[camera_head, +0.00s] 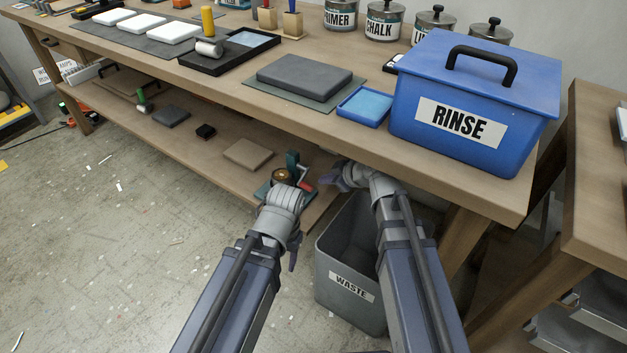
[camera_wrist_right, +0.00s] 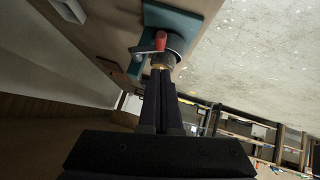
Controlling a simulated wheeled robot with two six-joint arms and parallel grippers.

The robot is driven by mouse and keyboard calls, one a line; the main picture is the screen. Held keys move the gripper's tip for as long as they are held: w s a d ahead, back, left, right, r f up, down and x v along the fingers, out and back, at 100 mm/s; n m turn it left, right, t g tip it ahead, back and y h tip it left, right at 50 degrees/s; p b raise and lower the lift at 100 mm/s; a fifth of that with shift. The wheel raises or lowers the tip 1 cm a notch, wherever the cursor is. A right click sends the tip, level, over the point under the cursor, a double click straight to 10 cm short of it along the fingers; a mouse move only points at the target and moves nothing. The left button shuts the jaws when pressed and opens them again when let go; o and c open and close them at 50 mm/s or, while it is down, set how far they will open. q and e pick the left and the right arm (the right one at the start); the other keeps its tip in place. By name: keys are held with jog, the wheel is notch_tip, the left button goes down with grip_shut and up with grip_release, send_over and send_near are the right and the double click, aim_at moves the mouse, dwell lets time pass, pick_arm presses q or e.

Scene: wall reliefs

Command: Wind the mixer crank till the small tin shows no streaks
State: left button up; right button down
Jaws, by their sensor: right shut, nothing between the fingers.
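The mixer (camera_head: 292,162) stands on the lower shelf, with a dark teal stand and base. Its crank has a red handle (camera_head: 304,183); in the right wrist view the red handle (camera_wrist_right: 161,40) shows just past the fingertips. The small tin (camera_head: 282,175) sits at the mixer, partly hidden by my left wrist; any streaks are too small to tell. My right gripper (camera_head: 338,181) is shut and empty, right of the crank. Its closed fingers (camera_wrist_right: 160,74) point at the mixer; contact cannot be told. My left gripper (camera_head: 292,250) is mostly hidden behind its wrist, in front of the mixer.
The bench top (camera_head: 225,90) overhangs the shelf. A grey waste bin (camera_head: 335,252) stands below my right arm. A blue rinse box (camera_head: 420,116) sits at the bench's right front. A brown slab (camera_head: 248,154) lies on the shelf left of the mixer. The floor at left is mostly clear.

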jog(key=b, duration=0.6)
send_near(303, 184)
jog(key=x, duration=0.5)
jog(key=shift+w, duration=0.1)
jog(key=shift+w+a+f+b, duration=0.15)
jog(key=shift+a+b, duration=0.1)
jog(key=shift+b, duration=0.05)
jog(key=shift+f, duration=0.15)
